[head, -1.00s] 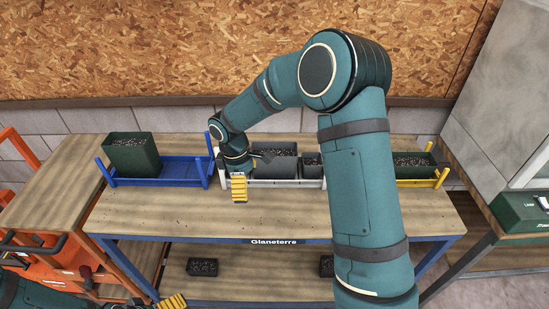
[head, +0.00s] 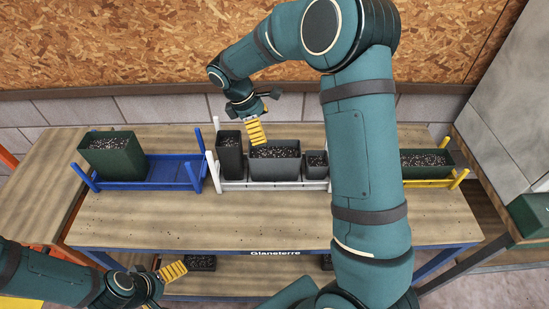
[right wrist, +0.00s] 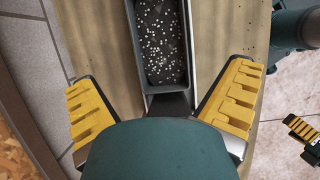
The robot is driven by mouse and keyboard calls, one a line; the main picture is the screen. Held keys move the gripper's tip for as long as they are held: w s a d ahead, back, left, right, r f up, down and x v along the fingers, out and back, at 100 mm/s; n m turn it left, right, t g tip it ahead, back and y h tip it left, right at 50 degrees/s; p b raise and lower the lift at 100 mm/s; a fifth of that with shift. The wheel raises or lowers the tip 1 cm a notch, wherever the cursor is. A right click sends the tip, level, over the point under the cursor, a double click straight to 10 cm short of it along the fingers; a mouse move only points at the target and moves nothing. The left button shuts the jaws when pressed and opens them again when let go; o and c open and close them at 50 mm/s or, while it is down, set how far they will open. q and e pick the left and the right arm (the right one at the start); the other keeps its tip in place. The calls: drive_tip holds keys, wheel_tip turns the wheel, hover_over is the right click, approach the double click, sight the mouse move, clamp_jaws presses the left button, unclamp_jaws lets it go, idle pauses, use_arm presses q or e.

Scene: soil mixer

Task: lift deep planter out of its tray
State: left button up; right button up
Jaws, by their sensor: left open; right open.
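A deep green planter with soil (head: 118,158) stands upright at the left end of the blue tray (head: 168,182). The white tray (head: 235,186) holds a tall narrow dark planter (head: 231,160), a wider grey planter (head: 276,166) and a small dark pot (head: 317,166). My right gripper (head: 263,113) is open and empty above the white tray, near the grey planter. The right wrist view shows a soil-filled dark planter (right wrist: 160,45) between and beyond its open yellow fingers. My left gripper (head: 158,287) is open and empty in front of the bench, low at the left.
A yellow tray (head: 460,178) with a low green planter (head: 428,163) stands at the right, partly behind my right arm. The front of the bench top (head: 200,222) is clear. A black soil-filled pot (head: 202,262) sits on the lower shelf. A chipboard wall (head: 120,40) rises behind.

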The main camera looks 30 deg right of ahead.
sight(277, 155)
drive_tip(key=x, duration=0.4)
drive_tip(key=shift+w, duration=0.1)
drive_tip(key=shift+x, duration=2.8)
drive_tip(key=shift+a, duration=0.1)
drive_tip(key=shift+f, duration=0.25)
drive_tip(key=c, duration=1.1)
